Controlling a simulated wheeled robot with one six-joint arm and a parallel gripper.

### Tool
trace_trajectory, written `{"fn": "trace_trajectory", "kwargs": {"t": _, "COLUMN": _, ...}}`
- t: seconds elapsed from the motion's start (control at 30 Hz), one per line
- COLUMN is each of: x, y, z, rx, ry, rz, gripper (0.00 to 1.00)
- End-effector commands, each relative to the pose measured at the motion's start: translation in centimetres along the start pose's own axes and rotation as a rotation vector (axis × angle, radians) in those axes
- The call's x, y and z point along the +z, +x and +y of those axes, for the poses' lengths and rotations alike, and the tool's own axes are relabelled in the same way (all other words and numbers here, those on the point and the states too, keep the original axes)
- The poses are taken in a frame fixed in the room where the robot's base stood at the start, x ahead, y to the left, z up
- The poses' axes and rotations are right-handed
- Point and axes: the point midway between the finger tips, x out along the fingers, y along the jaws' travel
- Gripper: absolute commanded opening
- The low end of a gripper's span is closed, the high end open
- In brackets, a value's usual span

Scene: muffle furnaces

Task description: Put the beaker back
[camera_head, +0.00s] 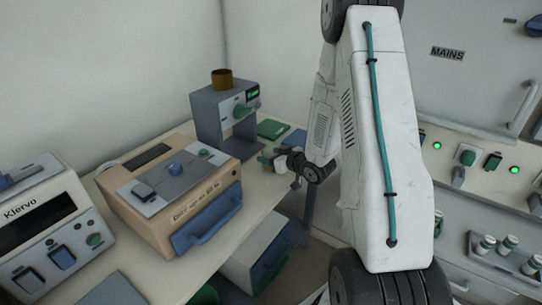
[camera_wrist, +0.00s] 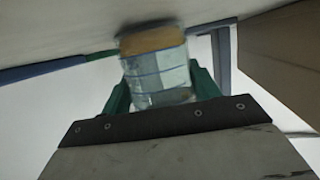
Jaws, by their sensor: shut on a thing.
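A clear glass beaker (camera_wrist: 158,80) with pale blue lines and an amber band at its far end shows in the wrist view. My gripper (camera_wrist: 160,88) is shut on it, with a green finger on each side. The amber end lies close to a pale surface at the top of that view; I cannot tell whether they touch. In the head view my gripper (camera_head: 268,158) is at the bench's right edge, just in front of the grey stand device. The beaker is too small and covered to make out there.
The bench (camera_head: 140,262) holds a Klervo device (camera_head: 40,225), a tan box with a blue handle (camera_head: 172,190) and a grey stand device (camera_head: 225,110) with a brown cup (camera_head: 221,79) on top. A green pad (camera_head: 272,129) lies behind my gripper. A control panel (camera_head: 485,165) stands at right.

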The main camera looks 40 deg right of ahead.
Motion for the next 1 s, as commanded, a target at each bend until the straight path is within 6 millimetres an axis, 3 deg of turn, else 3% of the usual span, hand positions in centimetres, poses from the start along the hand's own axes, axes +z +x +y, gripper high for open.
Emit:
{"fn": "trace_trajectory", "kwargs": {"t": 0.03, "x": 0.2, "y": 0.1, "z": 0.0, "rx": 0.0, "ry": 0.001, "rz": 0.0, "gripper": 0.32}}
{"fn": "trace_trajectory", "kwargs": {"t": 0.07, "x": 0.1, "y": 0.0, "z": 0.0, "rx": 0.0, "ry": 0.0, "rz": 0.0, "gripper": 0.69}}
{"fn": "trace_trajectory", "kwargs": {"t": 0.1, "x": 0.1, "y": 0.0, "z": 0.0, "rx": 0.0, "ry": 0.0, "rz": 0.0, "gripper": 0.81}}
{"fn": "trace_trajectory", "kwargs": {"t": 0.13, "x": 0.1, "y": 0.0, "z": 0.0, "rx": 0.0, "ry": 0.0, "rz": 0.0, "gripper": 0.83}}
{"fn": "trace_trajectory", "kwargs": {"t": 0.53, "x": -0.2, "y": -0.8, "z": 0.1, "rx": 0.002, "ry": 0.0, "rz": 0.0, "gripper": 0.83}}
{"fn": "trace_trajectory", "kwargs": {"t": 1.0, "x": -0.2, "y": -10.0, "z": 0.1, "rx": 0.004, "ry": 0.002, "rz": 0.001, "gripper": 0.83}}
